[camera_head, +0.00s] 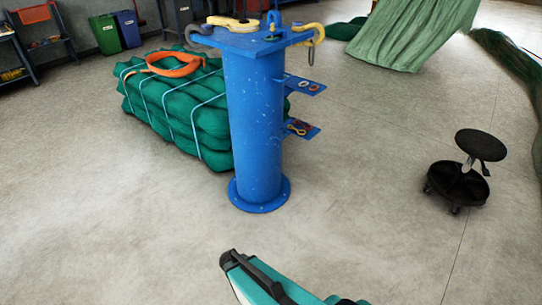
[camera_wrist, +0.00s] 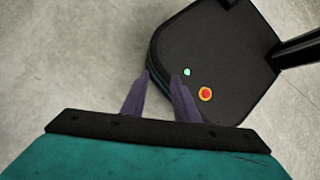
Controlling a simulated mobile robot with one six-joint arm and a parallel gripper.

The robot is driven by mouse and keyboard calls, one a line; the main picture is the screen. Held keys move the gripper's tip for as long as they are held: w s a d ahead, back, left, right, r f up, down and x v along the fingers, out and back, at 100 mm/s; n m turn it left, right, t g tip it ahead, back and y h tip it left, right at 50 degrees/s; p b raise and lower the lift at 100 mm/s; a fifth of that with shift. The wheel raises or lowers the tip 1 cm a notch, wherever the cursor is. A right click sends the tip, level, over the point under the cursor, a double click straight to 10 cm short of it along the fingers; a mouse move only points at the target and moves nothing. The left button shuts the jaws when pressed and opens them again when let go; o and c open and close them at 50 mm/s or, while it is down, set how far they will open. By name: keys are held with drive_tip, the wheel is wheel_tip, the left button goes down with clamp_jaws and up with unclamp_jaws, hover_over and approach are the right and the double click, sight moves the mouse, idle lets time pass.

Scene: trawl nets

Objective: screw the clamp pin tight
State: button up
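A blue post (camera_head: 254,130) stands on a round flange in the middle of the head view. Its flat top plate (camera_head: 250,42) carries a small blue fitting (camera_head: 272,24) near the centre and a yellow piece (camera_head: 232,24) left of it. I cannot make out the clamp pin at this size. A grey hook (camera_head: 199,36) is at the plate's left end and a yellow hook (camera_head: 317,36) at its right. My gripper (camera_wrist: 160,76) has a gap between its two fingers, with nothing between them. It points down over my own base, away from the post.
Two blue side shelves (camera_head: 304,84) with small rings and shackles stick out right of the post. A strapped green net bale (camera_head: 175,110) with an orange sling (camera_head: 175,64) lies behind it. A wheeled black stool (camera_head: 460,170) stands right. The floor in front is clear.

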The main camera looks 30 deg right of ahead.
drive_tip(key=s+a+m+y, duration=0.3)
drive_tip(key=s+a+m, duration=0.3)
drive_tip(key=a+m, duration=0.2)
drive_tip(key=shift+s+m+y, duration=0.2)
drive_tip(key=shift+m+y, duration=0.1)
drive_tip(key=shift+y, duration=0.1)
drive_tip(key=shift+d, duration=0.2)
